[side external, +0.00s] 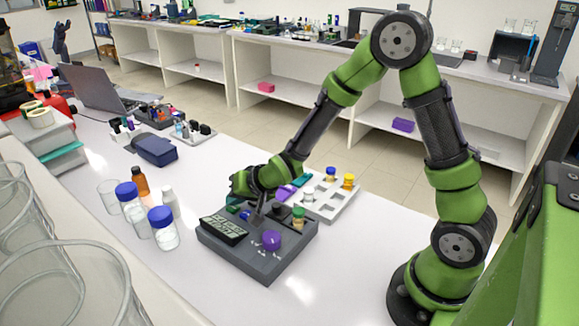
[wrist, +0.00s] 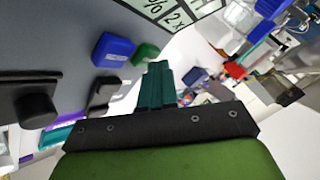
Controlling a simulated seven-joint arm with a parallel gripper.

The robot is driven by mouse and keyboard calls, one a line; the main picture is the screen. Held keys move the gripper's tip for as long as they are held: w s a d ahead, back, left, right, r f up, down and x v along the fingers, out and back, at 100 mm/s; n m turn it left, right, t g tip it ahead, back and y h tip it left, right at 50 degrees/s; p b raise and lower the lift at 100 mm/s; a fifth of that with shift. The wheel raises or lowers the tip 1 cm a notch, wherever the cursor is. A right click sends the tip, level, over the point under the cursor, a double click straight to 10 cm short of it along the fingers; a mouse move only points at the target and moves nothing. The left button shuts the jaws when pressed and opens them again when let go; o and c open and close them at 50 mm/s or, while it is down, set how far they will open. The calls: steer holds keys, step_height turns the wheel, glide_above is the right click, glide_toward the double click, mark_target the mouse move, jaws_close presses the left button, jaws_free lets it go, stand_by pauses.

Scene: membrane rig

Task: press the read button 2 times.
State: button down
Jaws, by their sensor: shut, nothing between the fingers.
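The grey rig box (side external: 262,258) sits on the white bench in the side view. It carries a display (side external: 223,229), a small green button (side external: 233,208), a small blue button (side external: 246,215) and a purple round knob (side external: 271,240). I cannot read which button is the read button. My gripper (side external: 257,214) is over the back part of the box, pointing down. In the wrist view its teal fingers (wrist: 157,83) are together and empty. The blue button (wrist: 113,48) and green button (wrist: 146,53) show just beyond the fingertips; contact cannot be told.
A black knob (wrist: 35,105) stands on the panel at left in the wrist view. A pale tray (side external: 327,202) with vials is behind the box. Blue-capped bottles (side external: 163,232) stand to its left. The bench front right of the box is clear.

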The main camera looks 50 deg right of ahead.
mark_target(237, 208)
steer(key=shift+r, duration=0.85)
steer(key=shift+r, duration=2.5)
steer(key=shift+s, duration=0.1)
steer(key=shift+s+a+f+n+g, duration=0.1)
steer(key=shift+s+f+n+g, duration=0.1)
steer(key=shift+s+f+g, duration=0.35)
steer(key=shift+s+a+f+n+g, duration=0.1)
steer(key=shift+s+f+n+g, duration=0.15)
steer(key=shift+s, duration=0.45)
steer(key=shift+s+r+g, duration=0.15)
steer(key=shift+s+g, duration=0.05)
steer(key=shift+s, duration=0.4)
steer(key=shift+s+r+g, duration=0.15)
steer(key=shift+s+g, duration=0.05)
steer(key=shift+s, duration=0.35)
steer(key=s+d+r+n, duration=0.1)
steer(key=s+r, duration=0.5)
steer(key=s, duration=0.3)
steer(key=s+r+n+y, duration=0.1)
steer(key=s+r+n, duration=0.1)
steer(key=s+r, duration=0.5)
steer(key=shift+s+d, duration=0.4)
steer(key=shift+s, duration=1)
